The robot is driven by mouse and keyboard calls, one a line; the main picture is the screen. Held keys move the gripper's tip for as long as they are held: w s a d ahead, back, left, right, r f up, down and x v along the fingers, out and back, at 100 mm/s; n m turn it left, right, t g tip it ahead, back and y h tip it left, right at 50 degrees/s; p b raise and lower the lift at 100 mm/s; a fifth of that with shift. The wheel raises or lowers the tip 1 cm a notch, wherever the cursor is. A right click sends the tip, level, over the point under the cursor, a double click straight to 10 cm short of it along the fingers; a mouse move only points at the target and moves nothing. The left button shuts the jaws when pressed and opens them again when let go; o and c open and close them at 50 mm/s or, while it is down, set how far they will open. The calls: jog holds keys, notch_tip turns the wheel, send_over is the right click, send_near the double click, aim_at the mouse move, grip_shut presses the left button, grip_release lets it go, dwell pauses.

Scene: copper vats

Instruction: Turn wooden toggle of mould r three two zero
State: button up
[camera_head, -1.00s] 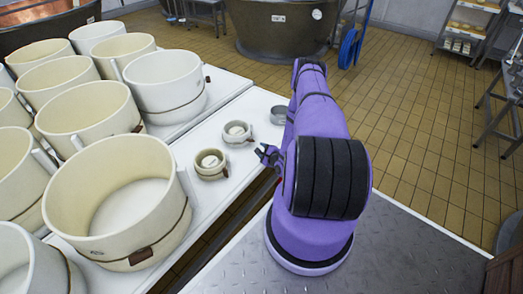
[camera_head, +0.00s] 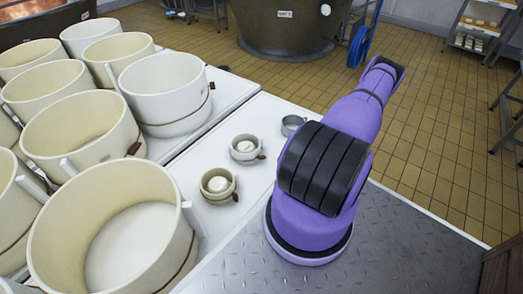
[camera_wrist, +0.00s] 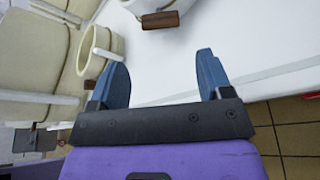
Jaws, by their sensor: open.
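Two small cream moulds stand on the white table in the head view. The nearer mould (camera_head: 217,184) has a dark wooden toggle (camera_head: 236,197) at its right side. The farther mould (camera_head: 246,147) also has a wooden toggle (camera_head: 261,157). I cannot read a number on either. In the wrist view, a wooden toggle (camera_wrist: 160,20) on a mould at the top edge lies ahead of my gripper (camera_wrist: 162,62). Another small mould (camera_wrist: 100,42) with a brown toggle (camera_wrist: 90,84) is by the left finger. My gripper is open and empty; my arm hides it in the head view.
Large cream moulds (camera_head: 118,235) crowd the left side of the white table (camera_head: 265,112). A big vat (camera_head: 285,30) stands on the tiled floor behind. Bare table top lies around the small moulds.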

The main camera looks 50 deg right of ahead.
aim_at(263, 157)
jog(key=shift+m, duration=0.3)
jog(key=x, duration=1)
jog(key=shift+w+a+f, duration=0.1)
jog(key=shift+w, duration=0.2)
jog(key=c, duration=0.6)
jog(key=shift+c, duration=0.2)
jog(key=n, duration=0.1)
jog(key=n+h, duration=0.1)
jog(key=shift+a+n+h, duration=0.25)
jog(key=shift+n+h, duration=0.05)
jog(key=shift+n, duration=0.1)
jog(key=shift+n+h, duration=0.7)
jog(key=shift+n, duration=0.4)
